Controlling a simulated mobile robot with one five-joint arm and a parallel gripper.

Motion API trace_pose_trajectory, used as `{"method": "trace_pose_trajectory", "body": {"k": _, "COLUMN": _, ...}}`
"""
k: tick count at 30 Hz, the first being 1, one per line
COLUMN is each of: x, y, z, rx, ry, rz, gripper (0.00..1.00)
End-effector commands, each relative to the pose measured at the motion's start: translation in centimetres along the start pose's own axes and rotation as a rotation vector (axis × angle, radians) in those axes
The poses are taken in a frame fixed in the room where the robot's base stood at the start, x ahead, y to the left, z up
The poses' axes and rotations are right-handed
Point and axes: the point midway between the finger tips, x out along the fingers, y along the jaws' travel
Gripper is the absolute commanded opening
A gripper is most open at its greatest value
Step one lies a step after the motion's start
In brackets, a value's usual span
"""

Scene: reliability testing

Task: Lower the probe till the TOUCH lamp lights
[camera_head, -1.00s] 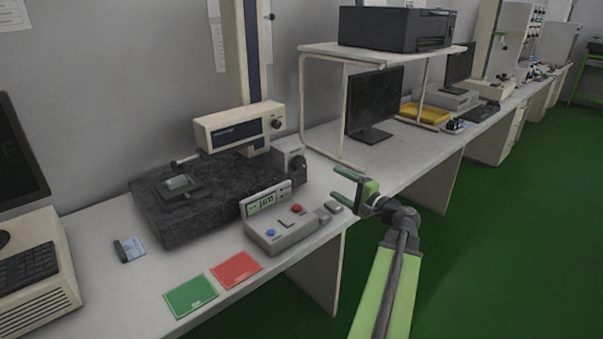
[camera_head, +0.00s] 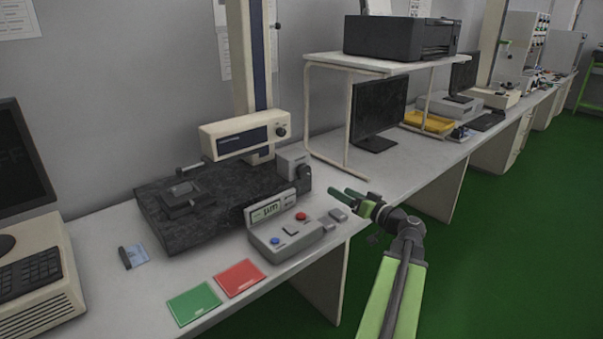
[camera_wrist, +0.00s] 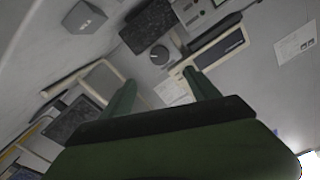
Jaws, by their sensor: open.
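The measuring stand has a dark stone base (camera_head: 215,205), a tall column (camera_head: 250,60) and a cream carriage (camera_head: 243,136) with a dark knob. A thin dark probe arm (camera_head: 190,168) shows above a small block (camera_head: 188,198) on the base; I cannot tell whether they touch. A grey drive unit with a knob (camera_head: 304,171) sits at the base's right end; the knob also shows in the wrist view (camera_wrist: 160,55). The control box (camera_head: 290,240) has a display, blue and red buttons; I cannot make out a lit TOUCH lamp. My gripper (camera_head: 340,191) is open and empty, right of the drive unit.
Green (camera_head: 194,303) and red (camera_head: 240,278) cards lie at the bench's front edge. A shelf (camera_head: 385,64) carries a printer (camera_head: 400,36) above a monitor (camera_head: 378,115). A computer (camera_head: 40,285) stands at left. Green floor is free at right.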

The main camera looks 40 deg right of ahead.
Motion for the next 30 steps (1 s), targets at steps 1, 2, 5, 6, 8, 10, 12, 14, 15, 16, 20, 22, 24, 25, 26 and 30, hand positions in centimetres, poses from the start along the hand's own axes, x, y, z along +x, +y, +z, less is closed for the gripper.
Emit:
{"method": "trace_pose_trajectory", "body": {"k": 1, "x": -0.1, "y": 0.0, "z": 0.0, "rx": -0.103, "ry": 0.0, "rz": 0.0, "gripper": 0.7}}
{"method": "trace_pose_trajectory", "body": {"k": 2, "x": -0.1, "y": -0.1, "z": 0.0, "rx": -0.159, "ry": 0.0, "rz": 0.0, "gripper": 0.7}}
{"method": "trace_pose_trajectory", "body": {"k": 5, "x": -0.2, "y": -0.1, "z": -0.1, "rx": -0.282, "ry": 0.0, "rz": 0.001, "gripper": 0.7}}
{"method": "trace_pose_trajectory", "body": {"k": 6, "x": -0.2, "y": -0.1, "z": -0.1, "rx": -0.304, "ry": 0.0, "rz": 0.001, "gripper": 0.7}}
{"method": "trace_pose_trajectory", "body": {"k": 8, "x": -0.3, "y": -0.1, "z": -0.2, "rx": -0.315, "ry": 0.001, "rz": 0.003, "gripper": 0.7}}
{"method": "trace_pose_trajectory", "body": {"k": 10, "x": -0.2, "y": 0.0, "z": -0.2, "rx": -0.313, "ry": 0.001, "rz": 0.003, "gripper": 0.7}}
{"method": "trace_pose_trajectory", "body": {"k": 12, "x": 0.3, "y": 0.0, "z": -0.2, "rx": -0.312, "ry": 0.001, "rz": 0.003, "gripper": 0.7}}
{"method": "trace_pose_trajectory", "body": {"k": 14, "x": 1.2, "y": 0.0, "z": -0.2, "rx": -0.312, "ry": 0.0, "rz": 0.001, "gripper": 0.7}}
{"method": "trace_pose_trajectory", "body": {"k": 15, "x": 2.0, "y": 0.0, "z": -0.2, "rx": -0.311, "ry": 0.0, "rz": 0.0, "gripper": 0.7}}
{"method": "trace_pose_trajectory", "body": {"k": 16, "x": 2.6, "y": 0.1, "z": -0.2, "rx": -0.311, "ry": 0.0, "rz": 0.001, "gripper": 0.7}}
{"method": "trace_pose_trajectory", "body": {"k": 20, "x": 6.0, "y": 0.1, "z": -0.2, "rx": -0.31, "ry": 0.0, "rz": -0.001, "gripper": 0.7}}
{"method": "trace_pose_trajectory", "body": {"k": 22, "x": 7.8, "y": 0.1, "z": -0.2, "rx": -0.31, "ry": 0.0, "rz": -0.001, "gripper": 0.7}}
{"method": "trace_pose_trajectory", "body": {"k": 24, "x": 9.6, "y": 0.1, "z": -0.2, "rx": -0.31, "ry": 0.0, "rz": 0.0, "gripper": 0.7}}
{"method": "trace_pose_trajectory", "body": {"k": 25, "x": 10.3, "y": 0.1, "z": -0.2, "rx": -0.31, "ry": 0.0, "rz": 0.0, "gripper": 0.7}}
{"method": "trace_pose_trajectory", "body": {"k": 26, "x": 11.1, "y": 0.2, "z": -0.2, "rx": -0.31, "ry": 0.0, "rz": 0.001, "gripper": 0.7}}
{"method": "trace_pose_trajectory", "body": {"k": 30, "x": 14.2, "y": 0.1, "z": -0.2, "rx": -0.31, "ry": 0.0, "rz": 0.001, "gripper": 0.7}}
